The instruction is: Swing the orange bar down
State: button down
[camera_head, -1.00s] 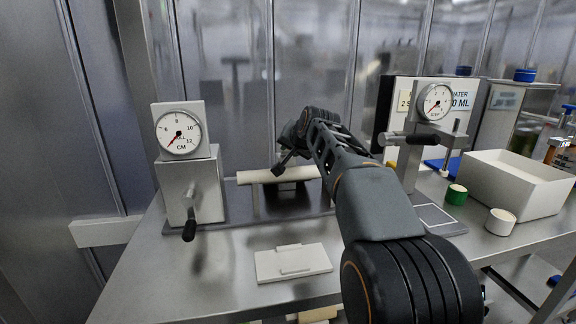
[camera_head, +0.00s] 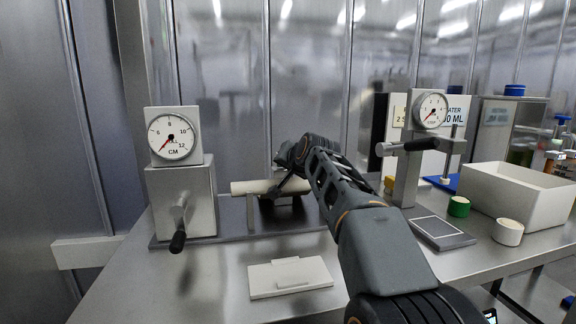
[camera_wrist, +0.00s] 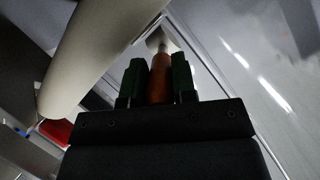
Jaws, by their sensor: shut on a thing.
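The orange bar (camera_wrist: 160,78) shows in the wrist view between the two dark green fingers of my gripper (camera_wrist: 157,80), which is shut on it. The bar's far end meets a pale metal part above it. In the head view my gripper (camera_head: 290,184) is at the cream roller (camera_head: 250,187), mostly hidden by my own wrist, and the orange bar is hidden there. In the wrist view a large cream cylinder (camera_wrist: 95,50), which looks like the roller, lies close to the left of the fingers.
A gauge box with a black-handled crank (camera_head: 178,241) stands left. A white lidded plate (camera_head: 290,277) lies in front. On the right are a gauge post (camera_head: 408,180), a dark pad (camera_head: 440,232), green (camera_head: 459,207) and white (camera_head: 508,232) cups, and a white bin (camera_head: 520,190).

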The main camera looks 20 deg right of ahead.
jog(key=c, duration=0.9)
grip_release()
jog(key=p+v, duration=0.1)
jog(key=v, duration=1.3)
jog(key=shift+w, duration=0.1)
jog(key=shift+c, duration=0.3)
